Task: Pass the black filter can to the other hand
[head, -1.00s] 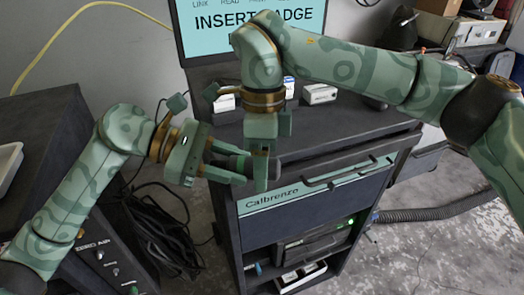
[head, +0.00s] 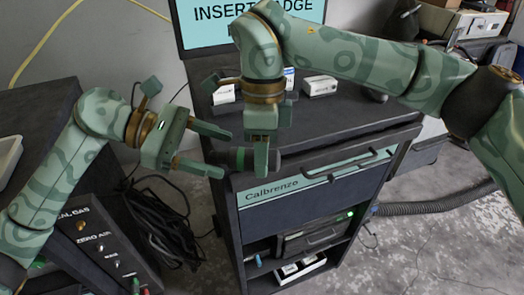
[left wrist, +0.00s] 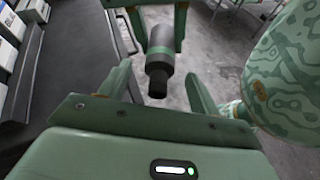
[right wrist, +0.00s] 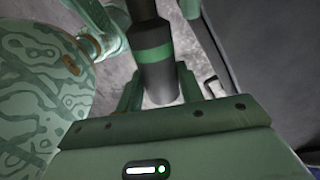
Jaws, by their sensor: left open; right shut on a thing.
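The black filter can (head: 240,158), dark with a green band, is held lying roughly level in front of the cart. My right gripper (head: 262,165) points down and is shut on the can's right part. My left gripper (head: 226,154) is open, left of the can, with its fingertips near the can's free end. In the left wrist view the can (left wrist: 160,62) stands out between and beyond my open left fingers, with a gap on each side. In the right wrist view the can (right wrist: 152,55) sits between my right fingers, its green band showing.
The dark cart (head: 350,130) with a screen (head: 245,15) and small white boxes (head: 320,86) on its top stands behind the grippers. A gas panel box (head: 95,240) stands lower left. Black cables (head: 160,225) lie between it and the cart.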

